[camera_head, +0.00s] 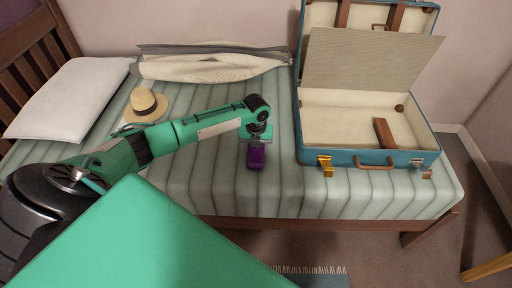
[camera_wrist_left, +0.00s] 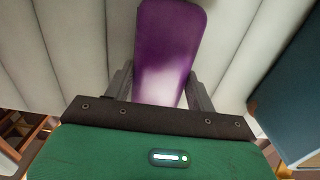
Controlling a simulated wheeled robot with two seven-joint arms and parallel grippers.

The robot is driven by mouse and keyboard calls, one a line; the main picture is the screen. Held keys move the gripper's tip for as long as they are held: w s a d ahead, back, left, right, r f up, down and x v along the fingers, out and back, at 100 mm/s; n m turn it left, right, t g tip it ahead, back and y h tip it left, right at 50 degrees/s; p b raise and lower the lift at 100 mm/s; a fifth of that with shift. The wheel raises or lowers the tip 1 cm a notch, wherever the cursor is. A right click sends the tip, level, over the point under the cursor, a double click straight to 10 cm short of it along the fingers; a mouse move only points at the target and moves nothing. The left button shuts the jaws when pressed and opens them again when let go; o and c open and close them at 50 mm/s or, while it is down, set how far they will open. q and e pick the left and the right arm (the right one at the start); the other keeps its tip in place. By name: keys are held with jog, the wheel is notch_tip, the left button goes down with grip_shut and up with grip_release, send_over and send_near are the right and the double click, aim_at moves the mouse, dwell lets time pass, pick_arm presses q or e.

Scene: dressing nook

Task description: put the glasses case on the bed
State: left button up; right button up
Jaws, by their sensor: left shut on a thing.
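The purple glasses case (camera_head: 256,158) is at my left gripper (camera_head: 257,143), over the front part of the striped bed (camera_head: 225,185). In the left wrist view the case (camera_wrist_left: 168,45) lies between the two fingers of my left gripper (camera_wrist_left: 160,88), which is shut on it. The bed's striped cover (camera_wrist_left: 75,45) fills the background there. I cannot tell whether the case touches the cover. My right gripper is not in view.
An open blue suitcase (camera_head: 350,158) stands on the bed to the right of the case. A straw hat (camera_head: 146,104), a white pillow (camera_head: 72,97) and a folded blanket (camera_head: 212,65) lie on the bed. The cover between hat and suitcase is mostly clear.

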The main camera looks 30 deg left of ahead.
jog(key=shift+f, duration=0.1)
pick_arm(q)
jog(key=shift+f, duration=0.15)
jog(key=o, duration=1)
jog(key=shift+o, duration=0.2)
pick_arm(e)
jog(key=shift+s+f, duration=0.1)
pick_arm(q)
notch_tip(320, 180, up, 12)
jog(key=p, duration=0.1)
jog(key=shift+r, duration=0.2)
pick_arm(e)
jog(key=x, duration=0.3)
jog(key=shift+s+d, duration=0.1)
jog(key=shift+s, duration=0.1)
